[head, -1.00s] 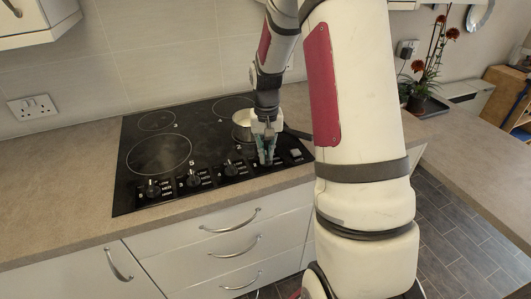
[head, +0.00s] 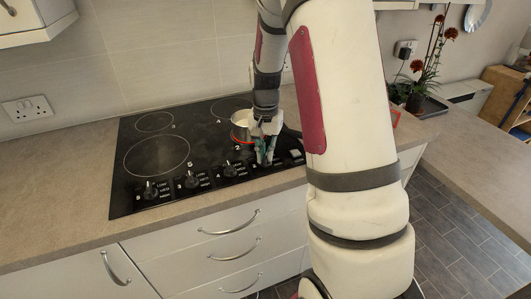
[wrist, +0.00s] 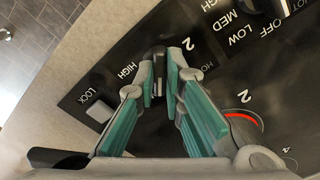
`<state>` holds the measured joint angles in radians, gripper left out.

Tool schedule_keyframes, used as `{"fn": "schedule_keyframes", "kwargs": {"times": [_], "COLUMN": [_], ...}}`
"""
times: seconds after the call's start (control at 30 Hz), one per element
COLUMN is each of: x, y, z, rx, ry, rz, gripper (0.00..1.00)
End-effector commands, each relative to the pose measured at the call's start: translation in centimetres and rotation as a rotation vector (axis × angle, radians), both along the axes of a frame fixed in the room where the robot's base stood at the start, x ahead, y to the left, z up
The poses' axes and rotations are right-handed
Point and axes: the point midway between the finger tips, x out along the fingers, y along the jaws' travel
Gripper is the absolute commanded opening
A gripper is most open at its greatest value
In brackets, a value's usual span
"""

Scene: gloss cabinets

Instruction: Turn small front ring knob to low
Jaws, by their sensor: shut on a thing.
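The black hob (head: 130,195) has a row of black knobs along its front. My gripper (head: 264,158) is at the rightmost knob of that row, under the small front ring. In the wrist view my gripper's teal-padded fingers (wrist: 160,75) are shut on the black knob (wrist: 158,56), one finger on each side. The labels HIGH, 2 and part of HOT show around it; the fingers cover other labels, so I cannot tell its setting. A red glowing arc (wrist: 243,117) shows on the ring beside the fingers.
A pan (head: 241,128) stands on the right side of the hob, behind my gripper. A neighbouring knob (head: 230,169) stands close on the left. A white square lock button (wrist: 99,111) is near the fingers. The counter left of the hob is clear.

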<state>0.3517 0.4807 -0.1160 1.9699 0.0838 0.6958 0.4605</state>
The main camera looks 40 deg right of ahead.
Motion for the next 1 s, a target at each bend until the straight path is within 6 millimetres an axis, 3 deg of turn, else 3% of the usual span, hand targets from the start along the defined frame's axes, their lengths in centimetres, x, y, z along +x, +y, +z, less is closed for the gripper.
{"fn": "schedule_keyframes", "kwargs": {"times": [0.2,0.23,0.3,0.67,0.77,1.0], "x": [0.1,0.1,0.1,0.0,0.1,0.2], "y": [0.0,0.0,0.0,0.0,0.0,0.0], "z": [0.1,0.1,0.1,0.3,1.3,6.0], "rx": [-0.001,-0.001,-0.001,0.000,-0.002,-0.003], "ry": [-0.002,-0.002,-0.002,-0.001,-0.004,-0.007], "rz": [0.001,0.001,0.001,0.001,0.002,0.002], "gripper": [0.00,0.17,0.30,0.30,0.30,0.30]}}
